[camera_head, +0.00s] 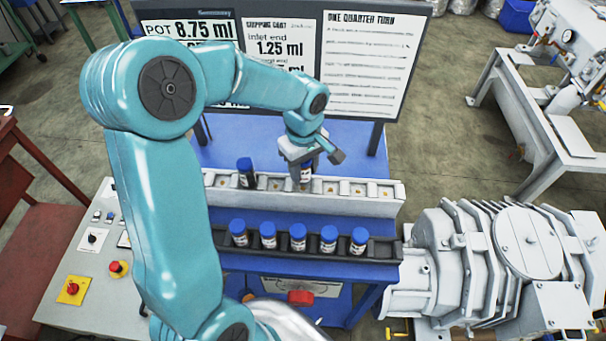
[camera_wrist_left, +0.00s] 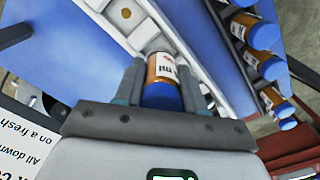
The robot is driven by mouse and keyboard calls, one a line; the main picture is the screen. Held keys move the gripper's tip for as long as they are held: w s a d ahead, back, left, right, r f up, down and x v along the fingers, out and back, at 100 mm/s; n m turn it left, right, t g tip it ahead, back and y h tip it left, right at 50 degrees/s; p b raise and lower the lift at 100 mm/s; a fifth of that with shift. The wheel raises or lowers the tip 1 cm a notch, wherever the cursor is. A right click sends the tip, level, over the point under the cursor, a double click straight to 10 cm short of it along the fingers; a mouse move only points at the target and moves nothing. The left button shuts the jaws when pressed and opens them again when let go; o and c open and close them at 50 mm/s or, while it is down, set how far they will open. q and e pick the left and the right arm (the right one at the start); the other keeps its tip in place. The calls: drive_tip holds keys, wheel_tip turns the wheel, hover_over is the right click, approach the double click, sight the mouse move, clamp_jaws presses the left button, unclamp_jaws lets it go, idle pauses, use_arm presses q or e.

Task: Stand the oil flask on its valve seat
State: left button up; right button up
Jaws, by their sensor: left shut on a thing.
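My left gripper (camera_head: 304,162) is shut on an amber oil flask (camera_head: 306,174) with a white label, over the right half of the pale seat rail (camera_head: 360,190). In the left wrist view, the flask (camera_wrist_left: 162,68) is between the fingers, its blue cap (camera_wrist_left: 162,97) towards my gripper and its base towards a seat in the rail (camera_wrist_left: 130,15). Whether the base touches the seat is unclear. Another blue-capped flask (camera_head: 246,172) stands at the rail's left. The right gripper is not in view.
A dark rack (camera_head: 383,250) in front of the rail holds several blue-capped flasks (camera_head: 298,236). A sign board (camera_head: 372,60) stands behind the blue bench (camera_head: 225,150). A control panel (camera_head: 85,245) is at left and a grey pump (camera_head: 490,260) at right.

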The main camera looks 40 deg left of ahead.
sight(303, 176)
use_arm(q)
wheel_tip(303, 176, down, 3)
drive_tip(key=shift+a+f, duration=0.1)
drive_tip(key=shift+f, duration=0.05)
drive_tip(key=shift+f, duration=0.15)
drive_tip(key=o, duration=1.1)
drive_tip(key=shift+r, duration=0.2)
wheel_tip(303, 176, up, 12)
drive_tip(key=shift+r, duration=0.1)
